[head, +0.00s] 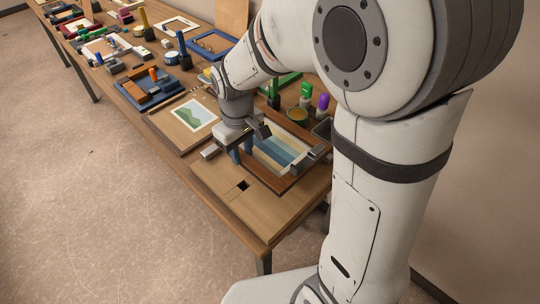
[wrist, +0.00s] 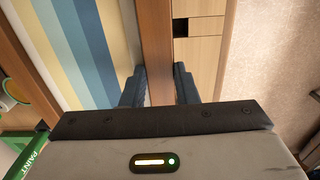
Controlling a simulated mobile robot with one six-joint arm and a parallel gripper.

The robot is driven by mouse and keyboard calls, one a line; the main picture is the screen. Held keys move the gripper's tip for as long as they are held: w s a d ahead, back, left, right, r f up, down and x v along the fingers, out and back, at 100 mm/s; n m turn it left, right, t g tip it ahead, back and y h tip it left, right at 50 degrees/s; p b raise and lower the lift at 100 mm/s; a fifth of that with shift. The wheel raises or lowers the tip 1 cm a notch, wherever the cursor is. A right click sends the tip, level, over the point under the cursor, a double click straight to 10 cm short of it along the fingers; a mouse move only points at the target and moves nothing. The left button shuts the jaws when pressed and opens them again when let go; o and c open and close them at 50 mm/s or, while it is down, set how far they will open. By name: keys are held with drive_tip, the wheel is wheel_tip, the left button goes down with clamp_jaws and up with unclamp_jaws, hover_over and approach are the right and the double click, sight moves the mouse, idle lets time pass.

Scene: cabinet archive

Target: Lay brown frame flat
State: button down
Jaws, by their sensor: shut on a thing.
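The brown frame (head: 290,184) holds a picture of blue, cream and yellow stripes and is at the near right end of the bench. It looks about level in the head view; whether its whole back touches the bench, I cannot tell. My gripper (head: 241,157) is at its near left side. In the wrist view, the two blue fingers of my gripper (wrist: 160,88) are shut around one brown side bar of the frame (wrist: 157,45), one on the striped side and one on the outer side. The frame's far side is partly hidden by my arm.
A light wooden board (head: 226,180) with a small dark square hole (head: 243,185) lies in front. A landscape picture (head: 189,116) lies to the left. Green and purple-topped bottles (head: 323,103) stand behind. A grey block (head: 311,158) is at the frame's right.

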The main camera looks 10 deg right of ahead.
drive_tip(key=shift+r, duration=0.15)
drive_tip(key=shift+r+p, duration=2.3)
drive_tip(key=shift+r, duration=0.65)
drive_tip(key=shift+f, duration=0.1)
